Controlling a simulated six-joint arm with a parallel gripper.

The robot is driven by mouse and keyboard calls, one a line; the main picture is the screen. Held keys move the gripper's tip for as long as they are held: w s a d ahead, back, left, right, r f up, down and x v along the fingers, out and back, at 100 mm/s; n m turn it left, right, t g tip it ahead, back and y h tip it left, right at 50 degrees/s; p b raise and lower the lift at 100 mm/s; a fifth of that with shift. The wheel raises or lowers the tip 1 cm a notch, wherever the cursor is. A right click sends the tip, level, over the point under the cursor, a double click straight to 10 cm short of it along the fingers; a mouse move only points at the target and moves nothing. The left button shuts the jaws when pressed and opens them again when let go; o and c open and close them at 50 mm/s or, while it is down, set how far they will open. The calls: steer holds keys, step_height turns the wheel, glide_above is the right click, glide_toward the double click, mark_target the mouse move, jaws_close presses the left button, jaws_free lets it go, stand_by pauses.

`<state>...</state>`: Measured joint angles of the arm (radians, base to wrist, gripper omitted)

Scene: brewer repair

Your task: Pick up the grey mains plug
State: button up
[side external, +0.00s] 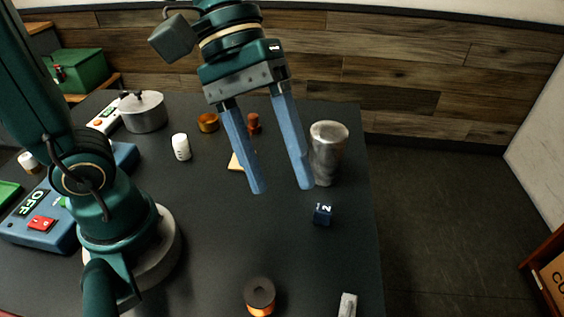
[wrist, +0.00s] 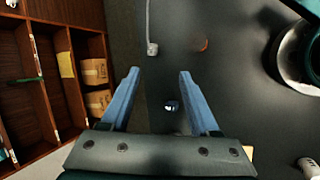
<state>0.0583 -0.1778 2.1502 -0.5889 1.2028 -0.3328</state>
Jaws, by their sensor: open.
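The grey mains plug (side external: 348,304) lies at the bottom edge of the side view, near the table's right edge, and is partly cut off. In the wrist view the plug (wrist: 152,48) lies beyond my fingertips, with a pale cable running up from it. My gripper (side external: 282,188) is open and empty, with its two blue fingers pointing down above the table. In the wrist view my gripper (wrist: 159,73) has a clear gap between its fingers. The plug is apart from the fingers.
A dark blue numbered cube (side external: 323,214) and a metal cup (side external: 328,150) stand near the fingers. A copper-coloured spool (side external: 260,297) stands left of the plug. A white bottle (side external: 181,147), a pot (side external: 143,112) and a blue switch box (side external: 40,225) are farther left.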

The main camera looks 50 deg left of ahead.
steer(key=w+d+f+n+g+h, duration=0.3)
steer(key=w+d+n+g+h, duration=0.15)
steer(key=d, duration=0.25)
steer(key=n+g, duration=0.2)
steer(key=g, duration=0.1)
glide_above(348, 300)
steer(key=w+a, duration=0.1)
steer(key=a, duration=0.1)
steer(key=shift+m+t+h, duration=0.25)
steer(key=shift+h, duration=0.2)
step_height(348, 300, down, 10)
steer(key=shift+d+r, duration=0.1)
steer(key=shift+r, duration=0.1)
steer(key=shift+f, duration=0.95)
step_height(348, 300, down, 2)
steer(key=shift+f, duration=0.25)
steer(key=shift+x, duration=1.45)
steer(key=shift+r, duration=0.1)
steer(key=shift+c, duration=0.4)
jaws_close()
